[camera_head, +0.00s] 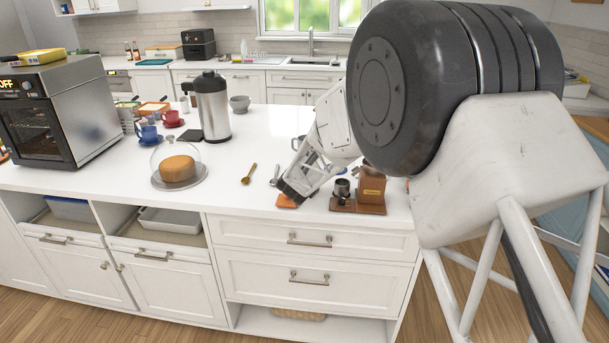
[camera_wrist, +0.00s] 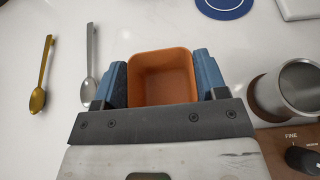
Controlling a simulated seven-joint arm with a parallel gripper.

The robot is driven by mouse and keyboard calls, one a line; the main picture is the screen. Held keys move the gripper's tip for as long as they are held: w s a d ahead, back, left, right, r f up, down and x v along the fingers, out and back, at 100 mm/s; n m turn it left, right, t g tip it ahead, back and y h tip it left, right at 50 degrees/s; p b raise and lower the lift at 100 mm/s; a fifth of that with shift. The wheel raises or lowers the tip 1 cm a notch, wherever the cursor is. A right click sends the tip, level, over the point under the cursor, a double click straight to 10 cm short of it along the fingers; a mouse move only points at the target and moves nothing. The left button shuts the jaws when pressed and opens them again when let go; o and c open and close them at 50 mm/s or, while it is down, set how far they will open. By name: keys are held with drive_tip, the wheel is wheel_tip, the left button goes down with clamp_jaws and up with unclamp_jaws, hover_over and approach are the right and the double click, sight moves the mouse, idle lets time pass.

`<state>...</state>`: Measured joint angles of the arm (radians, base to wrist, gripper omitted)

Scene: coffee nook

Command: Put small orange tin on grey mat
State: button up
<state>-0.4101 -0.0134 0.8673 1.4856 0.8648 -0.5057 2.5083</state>
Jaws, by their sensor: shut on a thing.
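The small orange tin (camera_wrist: 162,90) is an open, square-sided container, empty inside, between the two blue fingers of my gripper (camera_wrist: 162,78). My gripper (camera_head: 288,190) is shut on it, with a finger against each side. In the head view the tin (camera_head: 287,201) shows as an orange patch under the gripper near the counter's front edge. It is at or just above the counter; I cannot tell which. A dark grey square mat (camera_head: 189,135) lies farther back and left on the counter, beside the steel flask.
A gold spoon (camera_wrist: 42,75) and a silver spoon (camera_wrist: 90,70) lie left of the tin. A coffee grinder (camera_head: 371,188) and metal cup (camera_wrist: 298,88) stand to its right. A glass-domed cake (camera_head: 178,168) and steel flask (camera_head: 212,108) stand left. Counter between is mostly clear.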

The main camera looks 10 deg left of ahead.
drive_tip(key=shift+f, duration=0.1)
drive_tip(key=o, duration=1)
drive_tip(key=shift+s+r, duration=0.1)
drive_tip(key=shift+r, duration=0.1)
drive_tip(key=v, duration=1.1)
drive_tip(key=shift+s, duration=0.35)
drive_tip(key=shift+r, duration=0.15)
idle(0.3)
